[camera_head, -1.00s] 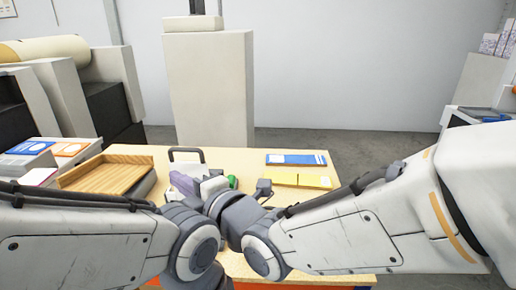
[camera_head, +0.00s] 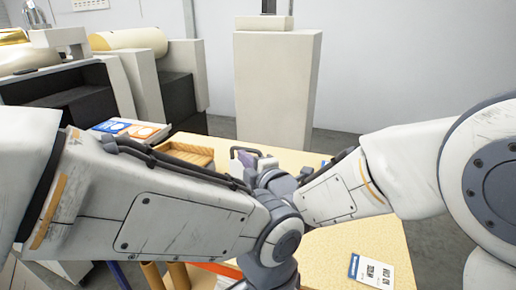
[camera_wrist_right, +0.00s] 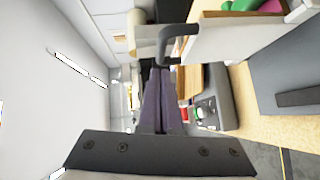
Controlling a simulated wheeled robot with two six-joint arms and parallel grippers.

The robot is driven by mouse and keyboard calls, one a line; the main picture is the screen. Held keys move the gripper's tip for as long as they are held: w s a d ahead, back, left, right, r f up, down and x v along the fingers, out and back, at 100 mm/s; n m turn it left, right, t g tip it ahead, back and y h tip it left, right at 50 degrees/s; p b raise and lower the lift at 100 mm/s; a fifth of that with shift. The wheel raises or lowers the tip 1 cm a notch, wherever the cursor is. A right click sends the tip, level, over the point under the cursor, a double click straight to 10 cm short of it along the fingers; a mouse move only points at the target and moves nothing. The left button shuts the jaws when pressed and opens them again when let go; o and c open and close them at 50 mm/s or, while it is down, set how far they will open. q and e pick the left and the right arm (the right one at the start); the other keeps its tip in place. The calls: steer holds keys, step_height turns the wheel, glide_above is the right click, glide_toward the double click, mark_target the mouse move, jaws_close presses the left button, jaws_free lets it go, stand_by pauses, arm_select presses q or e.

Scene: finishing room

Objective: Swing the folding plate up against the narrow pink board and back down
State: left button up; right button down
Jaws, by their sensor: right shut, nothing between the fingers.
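My right gripper (camera_wrist_right: 158,68) shows in the right wrist view as two purple fingers, closed together with nothing between them. In the head view its purple fingers (camera_head: 249,159) show small beyond my crossed arms. A dark grey bent handle (camera_wrist_right: 182,38) is close beside the fingertips in the wrist view; I cannot tell whether they touch. It appears to join a pale plate (camera_wrist_right: 235,38), perhaps the folding plate. The handle also shows in the head view (camera_head: 235,150). I cannot make out the narrow pink board for certain. My left gripper is hidden behind my arms.
A wooden tray (camera_head: 187,152) lies at the table's far left, near blue and orange printed items (camera_head: 130,128). A blue and white card (camera_head: 370,270) lies at the near right. A pale pedestal (camera_head: 277,90) stands behind the table. My arms cover the table's middle.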

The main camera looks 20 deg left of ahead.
mark_target(249, 151)
steer(key=shift+w+d+f, duration=0.1)
steer(key=shift+w+f, duration=0.05)
steer(key=shift+w, duration=0.7)
steer(key=shift+w+b, duration=0.6)
steer(key=shift+w, duration=0.1)
steer(key=shift+r, duration=0.2)
